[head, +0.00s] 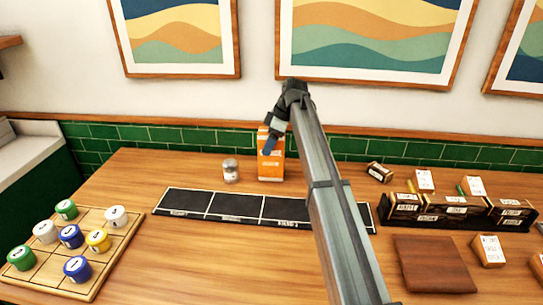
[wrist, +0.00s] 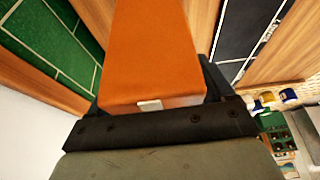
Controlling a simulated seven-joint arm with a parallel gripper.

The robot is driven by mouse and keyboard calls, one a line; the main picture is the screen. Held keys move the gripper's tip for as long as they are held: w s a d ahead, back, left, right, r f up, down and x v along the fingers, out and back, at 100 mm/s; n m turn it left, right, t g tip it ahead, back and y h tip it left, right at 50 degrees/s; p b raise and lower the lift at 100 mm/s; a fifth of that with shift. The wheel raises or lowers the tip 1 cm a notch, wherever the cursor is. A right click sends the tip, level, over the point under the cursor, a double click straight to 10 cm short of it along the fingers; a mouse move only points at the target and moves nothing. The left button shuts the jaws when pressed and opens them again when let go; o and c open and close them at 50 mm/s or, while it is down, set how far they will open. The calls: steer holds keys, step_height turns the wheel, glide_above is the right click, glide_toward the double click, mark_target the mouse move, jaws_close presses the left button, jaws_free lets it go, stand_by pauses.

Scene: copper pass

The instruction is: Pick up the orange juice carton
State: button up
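The orange juice carton (head: 271,165) stands upright on the wooden table, near its back edge, left of my arm. My gripper (head: 267,143) is at the upper part of the carton and hides some of it in the head view. In the wrist view the carton (wrist: 155,50) fills the space between my two dark fingers (wrist: 153,88), one on each side. I see no clear gap, but cannot tell whether the fingers press on it.
A small jar (head: 231,171) stands just left of the carton. A black sectioned mat (head: 236,206) lies in front. A wooden tray (head: 88,284) with several colored-lidded jars is at left. A black rack (head: 458,213), small boxes and a brown board (head: 434,264) are at right.

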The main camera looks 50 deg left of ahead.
jaws_close()
stand_by(0.6)
steer(key=shift+r, duration=0.1)
